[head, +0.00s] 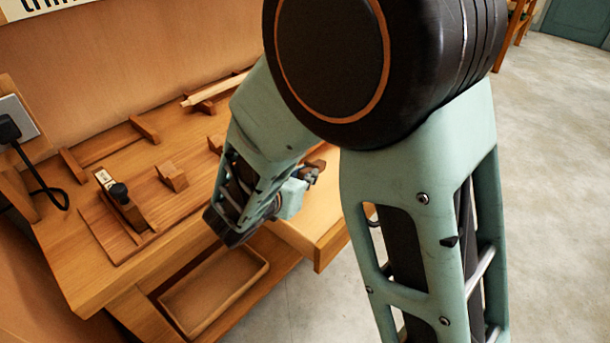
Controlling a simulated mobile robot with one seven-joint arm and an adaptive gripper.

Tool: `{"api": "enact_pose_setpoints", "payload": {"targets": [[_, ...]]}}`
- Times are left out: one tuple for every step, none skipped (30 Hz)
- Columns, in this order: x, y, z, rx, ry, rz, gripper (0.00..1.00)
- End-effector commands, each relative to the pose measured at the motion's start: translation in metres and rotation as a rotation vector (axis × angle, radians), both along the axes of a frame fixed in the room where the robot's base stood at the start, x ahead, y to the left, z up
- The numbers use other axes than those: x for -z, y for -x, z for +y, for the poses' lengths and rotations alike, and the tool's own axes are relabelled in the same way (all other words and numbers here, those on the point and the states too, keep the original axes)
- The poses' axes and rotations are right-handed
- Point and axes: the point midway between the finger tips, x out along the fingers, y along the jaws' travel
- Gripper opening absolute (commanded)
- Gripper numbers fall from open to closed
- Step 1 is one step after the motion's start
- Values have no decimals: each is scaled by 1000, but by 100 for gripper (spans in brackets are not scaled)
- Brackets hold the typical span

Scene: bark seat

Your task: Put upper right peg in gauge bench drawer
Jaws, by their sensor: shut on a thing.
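The gauge bench (75,240) fills the left of the head view. Its drawer (333,243) is pulled out at the right, and part of it is hidden behind my arm. My gripper (313,172) is small in view, above the open drawer. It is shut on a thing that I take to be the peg. A small brown wooden part shows by the fingertips, but I cannot tell whether it is the peg. My arm hides much of the drawer's inside.
A small wooden block (172,177) and rails (105,147) stand on the bench top. A shallow tray (215,290) sits below. A black cable (45,185) hangs at left. Floor at right is clear.

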Motion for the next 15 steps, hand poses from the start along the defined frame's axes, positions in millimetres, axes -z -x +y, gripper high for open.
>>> {"api": "enact_pose_setpoints", "payload": {"targets": [[7,0,0,0,1,0,0],[9,0,0,0,1,0,0],[13,0,0,0,1,0,0],[16,0,0,0,1,1,0],[18,0,0,0,1,1,0],[23,0,0,0,1,1,0],[26,0,0,0,1,1,0],[29,0,0,0,1,1,0],[33,0,0,0,1,1,0],[36,0,0,0,1,1,0],[39,0,0,1,0,0,0],[44,0,0,1,0,0,0],[47,0,0,1,0,0,0],[50,0,0,1,0,0,0],[54,0,0,1,0,0,0]]}}
